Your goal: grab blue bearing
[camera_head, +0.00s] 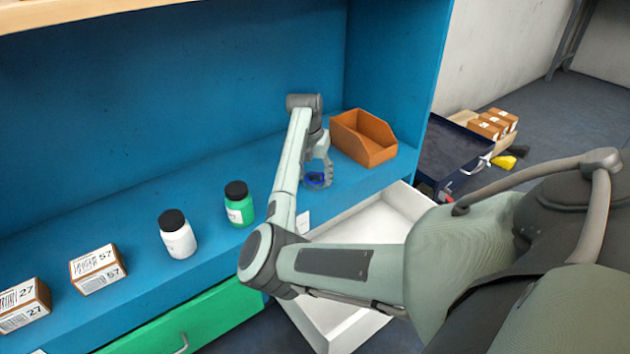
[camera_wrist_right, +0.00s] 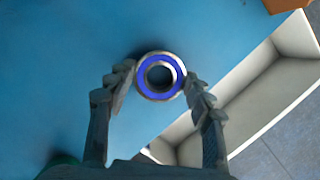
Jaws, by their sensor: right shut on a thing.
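The blue bearing (camera_head: 317,179) is a small ring with a blue face and metal rims, at the blue shelf in the head view. In the right wrist view the bearing (camera_wrist_right: 160,76) sits between the fingertips, its blue ring facing the camera. My right gripper (camera_head: 318,178) is shut on it, with a finger on each side, and it also shows in the right wrist view (camera_wrist_right: 160,85). I cannot tell whether the bearing still touches the shelf. My left gripper is not in view.
An orange bin (camera_head: 364,138) stands right of the gripper on the blue shelf (camera_head: 215,170). A green bottle (camera_head: 239,205), a white bottle (camera_head: 177,236) and two labelled boxes (camera_head: 97,270) (camera_head: 22,306) stand to the left. An open white drawer (camera_head: 345,318) lies below.

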